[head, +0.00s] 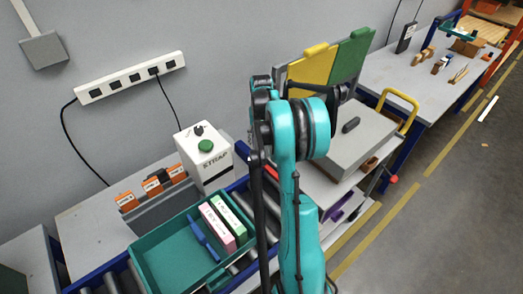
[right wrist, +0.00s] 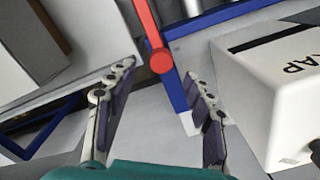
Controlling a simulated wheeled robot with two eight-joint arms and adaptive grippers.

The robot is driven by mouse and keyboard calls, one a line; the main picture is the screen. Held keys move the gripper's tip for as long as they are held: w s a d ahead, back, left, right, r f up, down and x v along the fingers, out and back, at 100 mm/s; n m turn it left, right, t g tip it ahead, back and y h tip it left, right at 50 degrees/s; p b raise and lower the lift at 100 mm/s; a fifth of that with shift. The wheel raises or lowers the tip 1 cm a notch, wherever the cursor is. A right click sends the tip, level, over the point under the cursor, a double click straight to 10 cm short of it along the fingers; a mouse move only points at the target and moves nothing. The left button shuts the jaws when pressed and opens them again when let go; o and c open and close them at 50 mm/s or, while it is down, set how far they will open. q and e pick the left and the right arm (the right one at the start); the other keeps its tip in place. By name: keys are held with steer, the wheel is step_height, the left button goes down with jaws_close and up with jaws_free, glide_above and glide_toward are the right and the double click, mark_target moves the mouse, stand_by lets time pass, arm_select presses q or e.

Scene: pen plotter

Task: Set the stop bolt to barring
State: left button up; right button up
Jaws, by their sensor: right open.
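In the right wrist view a red bar with a round red end (right wrist: 160,61) comes down from the top edge, over a blue rail with a white tip (right wrist: 188,121). The bar looks like the stop bolt, but I cannot tell its setting. My right gripper (right wrist: 160,73) is open, its fingers on either side of the round red end, with no visible grip. In the head view a small red piece (head: 272,172) shows beside my teal arm, which hides the right gripper and most of that spot. My left gripper is not in view.
A green tray (head: 160,262) holds a pink box, a white-green box and a blue tool.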

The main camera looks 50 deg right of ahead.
steer(key=shift+r, duration=2.35)
steer(key=s+a+r+n+t+h+b, duration=0.1)
steer(key=a+r+n+t, duration=0.15)
steer(key=a, duration=0.75)
steer(key=s+a+r+n+t+b, duration=0.1)
steer(key=s+a+r, duration=0.15)
steer(key=a, duration=0.65)
steer(key=s+a+f+n+t+b, duration=0.1)
steer(key=s+a+f+n+t, duration=0.1)
steer(key=s+a, duration=0.3)
steer(key=s+a+f+n+t+y+b, duration=0.1)
steer(key=s+a, duration=0.4)
steer(key=a, duration=0.6)
steer(key=shift+s+a+f+n+t+b, duration=0.25)
steer(key=shift+f+n+t+b, duration=0.1)
steer(key=shift+f+n, duration=0.5)
